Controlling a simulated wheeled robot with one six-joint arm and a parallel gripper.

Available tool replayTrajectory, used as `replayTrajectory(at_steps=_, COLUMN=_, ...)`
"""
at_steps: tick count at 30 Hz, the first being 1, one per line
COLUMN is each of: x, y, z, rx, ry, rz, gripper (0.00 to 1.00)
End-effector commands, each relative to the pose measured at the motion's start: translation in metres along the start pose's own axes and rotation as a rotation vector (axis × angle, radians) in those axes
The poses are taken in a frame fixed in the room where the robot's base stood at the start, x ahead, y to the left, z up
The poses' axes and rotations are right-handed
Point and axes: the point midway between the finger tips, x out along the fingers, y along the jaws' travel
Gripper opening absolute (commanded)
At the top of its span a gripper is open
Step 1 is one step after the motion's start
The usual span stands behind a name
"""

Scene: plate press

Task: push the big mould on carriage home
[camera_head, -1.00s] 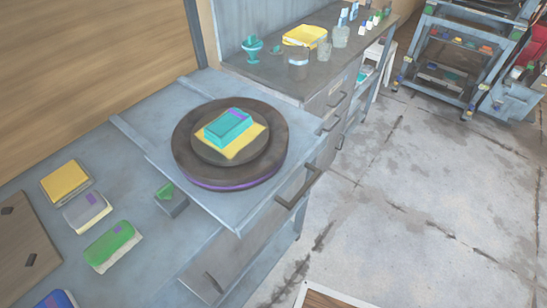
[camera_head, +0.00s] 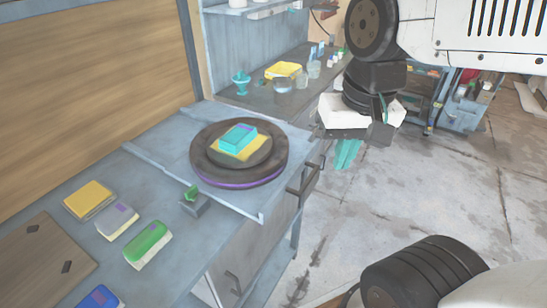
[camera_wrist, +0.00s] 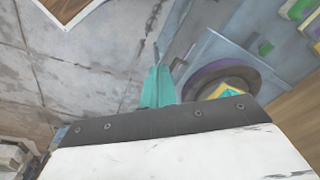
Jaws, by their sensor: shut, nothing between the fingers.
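The big mould is a dark round disc with a purple band (camera_head: 205,165). It lies on the grey carriage plate (camera_head: 225,200), which has a dark bar handle (camera_head: 303,183) at its front. A smaller dark disc, a yellow sheet and a teal block (camera_head: 238,137) are stacked on the mould. My gripper (camera_head: 346,160) is shut and empty, its teal fingers pointing down over the floor, to the right of the carriage and handle. In the wrist view my gripper (camera_wrist: 158,78) shows beside the mould (camera_wrist: 212,72), apart from it; the wrist body hides part of the mould.
Yellow, grey, green and blue blocks (camera_head: 147,240) lie on the bench at left, near a small green-topped knob (camera_head: 191,198). A rear counter (camera_head: 255,98) holds a yellow tray (camera_head: 282,70), glasses and a teal cup. Open concrete floor (camera_head: 370,205) is at right.

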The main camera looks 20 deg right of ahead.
Motion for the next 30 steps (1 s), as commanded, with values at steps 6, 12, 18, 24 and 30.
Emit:
replayTrajectory(at_steps=6, x=0.023, y=-0.012, z=-0.080, rx=0.748, ry=-0.053, rz=-0.060, gripper=0.00)
replayTrajectory(at_steps=12, x=0.059, y=-0.010, z=-0.151, rx=1.441, ry=-0.113, rz=-0.094, gripper=0.00)
replayTrajectory(at_steps=18, x=0.087, y=-0.003, z=-0.191, rx=1.864, ry=-0.156, rz=-0.102, gripper=0.00)
replayTrajectory(at_steps=24, x=0.103, y=-0.003, z=-0.201, rx=1.983, ry=-0.170, rz=-0.102, gripper=0.00)
replayTrajectory(at_steps=30, x=0.136, y=-0.009, z=-0.200, rx=1.981, ry=-0.171, rz=-0.099, gripper=0.00)
